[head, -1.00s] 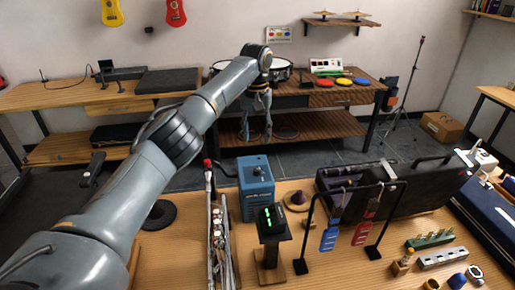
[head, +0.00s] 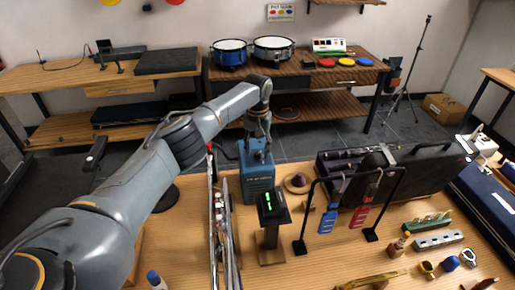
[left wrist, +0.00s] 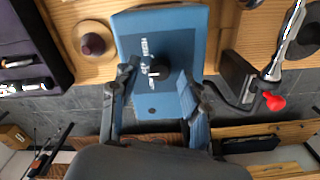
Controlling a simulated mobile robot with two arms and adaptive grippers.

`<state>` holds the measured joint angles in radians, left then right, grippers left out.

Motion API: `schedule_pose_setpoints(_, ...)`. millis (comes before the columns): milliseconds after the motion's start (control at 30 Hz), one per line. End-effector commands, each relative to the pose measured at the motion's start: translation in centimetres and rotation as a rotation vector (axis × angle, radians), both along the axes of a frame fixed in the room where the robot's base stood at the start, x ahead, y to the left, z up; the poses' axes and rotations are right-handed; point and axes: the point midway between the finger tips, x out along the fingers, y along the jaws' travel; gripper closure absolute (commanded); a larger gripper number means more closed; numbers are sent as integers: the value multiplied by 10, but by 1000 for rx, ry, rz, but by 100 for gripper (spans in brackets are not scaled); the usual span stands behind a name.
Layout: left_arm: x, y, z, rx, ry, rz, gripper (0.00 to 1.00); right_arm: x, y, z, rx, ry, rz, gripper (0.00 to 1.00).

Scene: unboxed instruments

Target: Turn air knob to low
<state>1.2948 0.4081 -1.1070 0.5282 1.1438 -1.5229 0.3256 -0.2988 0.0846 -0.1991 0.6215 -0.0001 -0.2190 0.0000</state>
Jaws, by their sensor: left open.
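The blue box (head: 258,180) stands on the wooden table. In the left wrist view its blue top (left wrist: 180,35) fills the upper middle. A dark knob (left wrist: 158,70) sits on a darker panel of that top, with small white lettering beside it that is hard to read and a short white mark. My left gripper (head: 258,143) is above the box top, pointing down. In the left wrist view the open fingers (left wrist: 163,88) are on either side of the knob, with nothing held between them. The knob is hidden in the head view. My right gripper is not in view.
A black stand with a green-lit display (head: 270,204) is in front of the box. A brown cone-shaped object (head: 298,182) is to its right, near a rack with blue and red tags (head: 328,217). Long metal pieces (head: 220,225) lie to its left. A red knob (left wrist: 274,102) is nearby.

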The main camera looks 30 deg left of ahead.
Motion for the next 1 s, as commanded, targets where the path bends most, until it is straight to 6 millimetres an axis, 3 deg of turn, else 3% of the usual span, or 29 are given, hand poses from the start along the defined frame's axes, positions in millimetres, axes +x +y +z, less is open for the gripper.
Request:
schedule_pose_setpoints(367, 0, 0, -7, 1, 1, -1, 54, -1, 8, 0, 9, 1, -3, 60)
schedule_pose_setpoints(600, 0, 0, -7, 1, 0, -1, 100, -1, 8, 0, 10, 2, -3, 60)
schedule_pose_setpoints(1000, 0, -1, -5, 0, 1, 50, 100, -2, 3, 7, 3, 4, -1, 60)
